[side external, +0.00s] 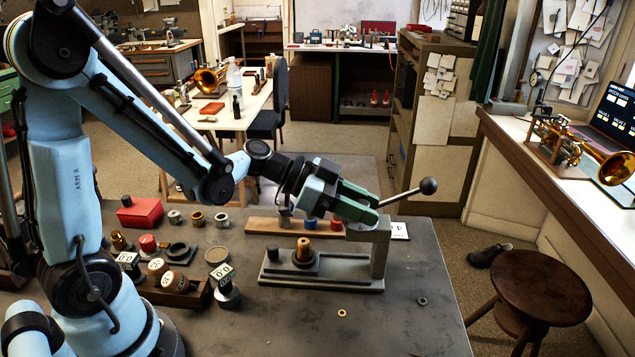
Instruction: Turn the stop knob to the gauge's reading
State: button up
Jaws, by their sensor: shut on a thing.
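A grey bench press (381,250) stands on the dark worktable, with a long lever ending in a black ball (428,186) and a brass piece (304,248) upright on its base. My gripper (368,212), with green fingers, is at the top of its column where the lever's rod comes out. It is shut on a part there, mostly hidden by the fingers, and I cannot tell whether this is the stop knob. A dark stand (226,290) bears a white plate reading what looks like "00". I cannot tell whether it is the gauge.
Left of the press are a red box (139,212), a wooden block with round pieces (176,291) and several small rings and cups. A wooden strip (262,226) lies behind the press. The table's front right is mostly clear.

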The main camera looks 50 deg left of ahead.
jog(key=shift+m+g+h, duration=0.8)
jog(key=shift+m+g, duration=0.1)
jog(key=shift+m, duration=0.1)
jog(key=o, duration=1)
jog(key=shift+c, duration=0.2)
jog(key=shift+a, duration=0.1)
jog(key=v, duration=1.2)
jog(key=shift+r, duration=0.1)
